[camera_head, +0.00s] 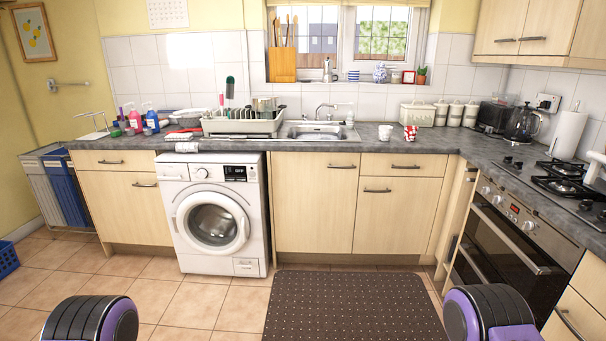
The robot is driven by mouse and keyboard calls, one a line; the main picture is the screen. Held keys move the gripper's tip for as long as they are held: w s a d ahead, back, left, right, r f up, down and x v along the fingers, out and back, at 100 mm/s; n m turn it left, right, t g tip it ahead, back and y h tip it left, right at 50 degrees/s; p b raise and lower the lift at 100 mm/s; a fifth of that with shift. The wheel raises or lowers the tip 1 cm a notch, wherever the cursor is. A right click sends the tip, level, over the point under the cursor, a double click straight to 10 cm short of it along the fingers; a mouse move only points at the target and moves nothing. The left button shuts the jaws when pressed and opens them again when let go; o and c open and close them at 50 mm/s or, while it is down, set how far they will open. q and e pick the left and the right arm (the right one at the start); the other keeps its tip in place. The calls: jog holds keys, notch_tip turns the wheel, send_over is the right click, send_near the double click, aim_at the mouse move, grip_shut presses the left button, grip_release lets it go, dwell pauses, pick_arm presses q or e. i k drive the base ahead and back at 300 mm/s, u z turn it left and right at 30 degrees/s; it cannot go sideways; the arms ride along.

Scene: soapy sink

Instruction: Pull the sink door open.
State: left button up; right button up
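The sink (318,131) is set in the grey worktop below the window. The cabinet door below it, the sink door (312,205), is pale wood and looks shut, flush with the cabinet front. Its dark handle (341,167) is a short horizontal bar near the top right corner of the door. Neither of my grippers shows. Only rounded black and purple parts of my own body show at the bottom left and bottom right, well away from the door.
A white washing machine (212,215) stands left of the sink door. A drawer (403,165) and cupboard door (390,215) are right of it. A dark dotted mat (345,305) lies on the tiled floor in front. An oven (505,245) lines the right side.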

aim_at(314, 193)
jog(key=i, duration=2.8)
jog(key=z, duration=0.7)
